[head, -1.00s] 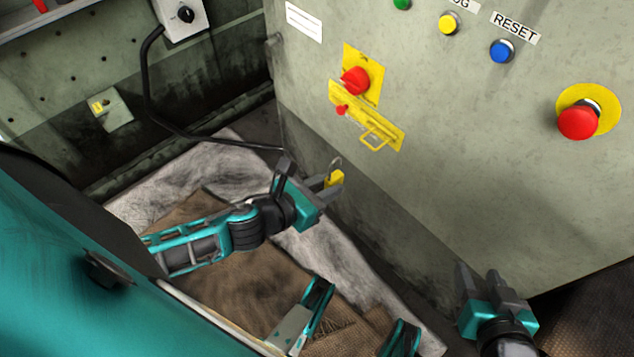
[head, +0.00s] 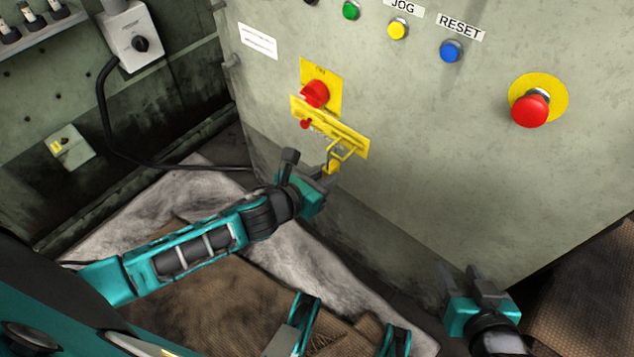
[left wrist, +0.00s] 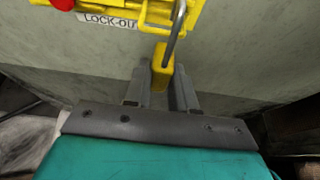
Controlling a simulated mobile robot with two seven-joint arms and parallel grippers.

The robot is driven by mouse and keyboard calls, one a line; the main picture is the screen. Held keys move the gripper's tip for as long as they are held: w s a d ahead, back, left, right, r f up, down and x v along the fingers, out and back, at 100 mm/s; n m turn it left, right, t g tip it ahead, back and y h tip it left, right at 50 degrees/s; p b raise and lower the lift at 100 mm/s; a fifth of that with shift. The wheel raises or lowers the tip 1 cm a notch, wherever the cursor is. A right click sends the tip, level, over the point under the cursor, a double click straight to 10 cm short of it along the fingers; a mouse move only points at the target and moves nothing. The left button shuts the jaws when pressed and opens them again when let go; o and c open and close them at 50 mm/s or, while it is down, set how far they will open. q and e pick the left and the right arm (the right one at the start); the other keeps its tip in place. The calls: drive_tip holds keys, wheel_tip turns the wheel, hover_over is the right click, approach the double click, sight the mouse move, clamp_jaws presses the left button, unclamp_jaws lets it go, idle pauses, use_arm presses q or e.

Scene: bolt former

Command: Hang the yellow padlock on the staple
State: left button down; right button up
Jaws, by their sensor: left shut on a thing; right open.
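The yellow padlock (head: 331,167) is held in my left gripper (head: 326,178), which is shut on its body. In the left wrist view the padlock body (left wrist: 163,62) sits between the two fingers, and its grey shackle (left wrist: 177,30) points up in front of the yellow staple (left wrist: 160,14). The staple (head: 345,149) is a yellow loop on the hasp plate (head: 327,127) of the cabinet. The shackle overlaps the staple in view; whether it passes through the loop I cannot tell. My right gripper (head: 474,283) is open and empty at the lower right, away from the cabinet's controls.
A red rotary handle (head: 314,93) sits above the hasp. A red emergency stop (head: 531,110) and several buttons, such as the blue one (head: 451,51), are on the cabinet front. A black cable (head: 107,110) runs along the left wall.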

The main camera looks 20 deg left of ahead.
use_arm(q)
drive_tip(key=shift+w+d, duration=0.3)
drive_tip(key=shift+w, duration=0.45)
drive_tip(key=shift+w+f+b, duration=0.1)
drive_tip(key=shift+f+b, duration=0.3)
drive_tip(key=shift+b, duration=0.05)
drive_tip(key=shift+f+b, duration=0.75)
drive_tip(key=shift+f, duration=0.35)
use_arm(e)
drive_tip(key=shift+w+a+f+y, duration=0.25)
drive_tip(key=shift+a+f+y, duration=0.05)
drive_tip(key=shift+a, duration=0.3)
use_arm(q)
drive_tip(key=c, duration=1.4)
unclamp_jaws()
drive_tip(key=o, duration=0.6)
drive_tip(key=shift+c, duration=0.2)
use_arm(e)
drive_tip(key=shift+d+f, duration=0.2)
